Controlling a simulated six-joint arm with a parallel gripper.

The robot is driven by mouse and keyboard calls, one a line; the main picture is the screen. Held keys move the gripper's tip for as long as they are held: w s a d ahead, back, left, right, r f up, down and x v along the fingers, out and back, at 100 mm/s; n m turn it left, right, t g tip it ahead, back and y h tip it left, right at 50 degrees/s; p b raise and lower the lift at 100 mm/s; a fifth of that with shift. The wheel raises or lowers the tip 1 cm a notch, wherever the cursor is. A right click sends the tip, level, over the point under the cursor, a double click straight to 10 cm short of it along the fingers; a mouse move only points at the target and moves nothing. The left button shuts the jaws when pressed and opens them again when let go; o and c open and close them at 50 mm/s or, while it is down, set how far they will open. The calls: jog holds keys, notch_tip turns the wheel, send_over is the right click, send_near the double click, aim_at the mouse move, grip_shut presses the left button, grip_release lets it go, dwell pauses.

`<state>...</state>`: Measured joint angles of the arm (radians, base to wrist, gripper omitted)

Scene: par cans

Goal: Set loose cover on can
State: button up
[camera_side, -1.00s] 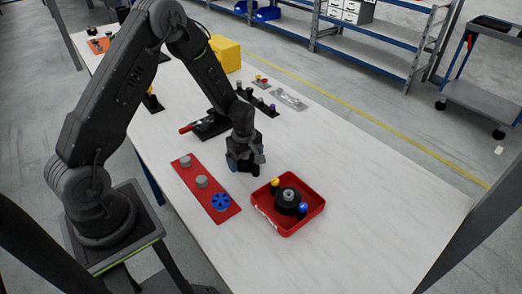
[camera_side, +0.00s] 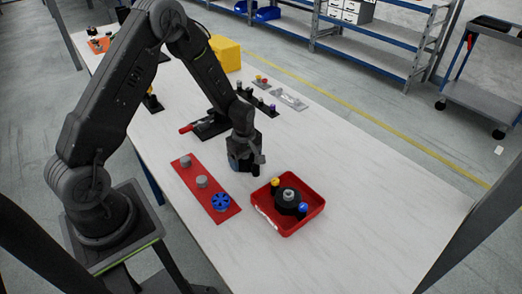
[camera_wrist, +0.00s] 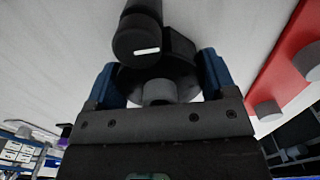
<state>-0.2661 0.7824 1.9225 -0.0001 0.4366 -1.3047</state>
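My gripper (camera_side: 244,164) hangs above the pale table, between the red plate and the red tray (camera_side: 310,216). In the wrist view its two blue fingers (camera_wrist: 162,85) are wide apart. A dark round piece with a grey stub (camera_wrist: 158,92) shows between them, with a black cylinder (camera_wrist: 138,42) bearing a white mark beyond it. I cannot tell whether the fingers touch the round piece, or which piece is the can or cover. In the side view, a black round part with a light grey knob (camera_side: 289,194) sits in the red tray.
The red plate (camera_side: 192,178) carries grey pegs (camera_side: 201,181) and a blue wheel (camera_side: 220,202). The tray also holds a yellow knob (camera_side: 275,182) and a blue knob (camera_side: 303,208). A red-handled tool (camera_side: 205,126) lies behind the gripper. The table right of the tray is clear.

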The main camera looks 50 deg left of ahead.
jog(key=shift+r, duration=0.1)
jog(key=shift+r, duration=2.9)
jog(key=w+a+r+n, duration=0.2)
jog(key=a+n, duration=0.4)
jog(key=a, duration=0.2)
jog(key=w+a+r+n, duration=0.3)
jog(key=a+n, duration=0.3)
jog(key=a, duration=0.2)
jog(key=w+a+r+n, duration=0.2)
jog(key=a+n, duration=0.4)
jog(key=a, duration=0.2)
jog(key=shift+w+r, duration=0.25)
jog(key=shift+r, duration=0.1)
jog(key=shift+f, duration=3.25)
jog(key=shift+f, duration=0.2)
jog(key=o, duration=0.5)
